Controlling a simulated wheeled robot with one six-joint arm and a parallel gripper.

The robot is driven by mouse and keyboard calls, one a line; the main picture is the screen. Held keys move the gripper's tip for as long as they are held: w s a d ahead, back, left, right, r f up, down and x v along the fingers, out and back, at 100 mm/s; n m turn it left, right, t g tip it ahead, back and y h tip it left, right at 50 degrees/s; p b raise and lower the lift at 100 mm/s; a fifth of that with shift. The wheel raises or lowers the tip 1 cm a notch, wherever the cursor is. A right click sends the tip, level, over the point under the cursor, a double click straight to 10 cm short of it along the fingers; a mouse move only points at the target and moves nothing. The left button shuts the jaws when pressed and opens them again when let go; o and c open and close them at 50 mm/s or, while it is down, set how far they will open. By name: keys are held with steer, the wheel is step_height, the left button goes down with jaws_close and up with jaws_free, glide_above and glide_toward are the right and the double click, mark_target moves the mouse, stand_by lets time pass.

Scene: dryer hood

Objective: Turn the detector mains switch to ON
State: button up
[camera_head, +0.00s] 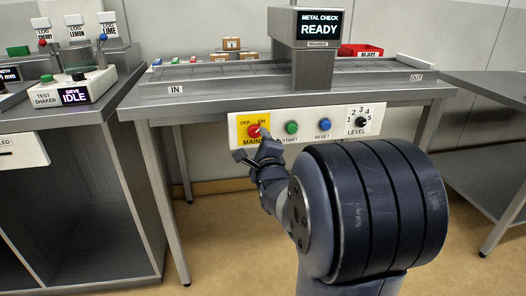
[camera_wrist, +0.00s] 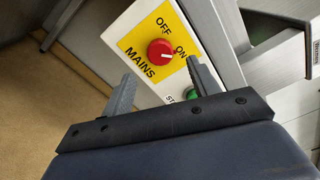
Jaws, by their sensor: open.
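The detector mains switch (camera_head: 254,132) is a round red knob on a yellow plate marked OFF, ON and MAINS, at the left of the white control panel. It also shows in the wrist view (camera_wrist: 160,52), where its white pointer mark appears turned toward the ON label. My gripper (camera_head: 252,143) is close in front of the knob. In the wrist view my gripper (camera_wrist: 160,72) has its two fingers spread, one on each side of the lower plate, with the knob beyond the tips. The fingers look apart from the knob. The gripper holds nothing.
A green START button (camera_head: 291,127), a blue RESET button (camera_head: 325,124) and a black LEVEL dial (camera_head: 360,122) sit right of the switch. The display (camera_head: 322,26) above reads METAL CHECK READY. A table leg (camera_head: 165,205) stands at the left.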

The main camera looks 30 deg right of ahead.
mark_target(255, 133)
steer(key=v, duration=0.5)
steer(key=shift+p, duration=0.3)
steer(key=b+x, duration=0.2)
steer(key=x, duration=0.8)
steer(key=shift+w+d, duration=0.1)
steer(key=shift+w, duration=0.25)
steer(key=shift+s, duration=0.1)
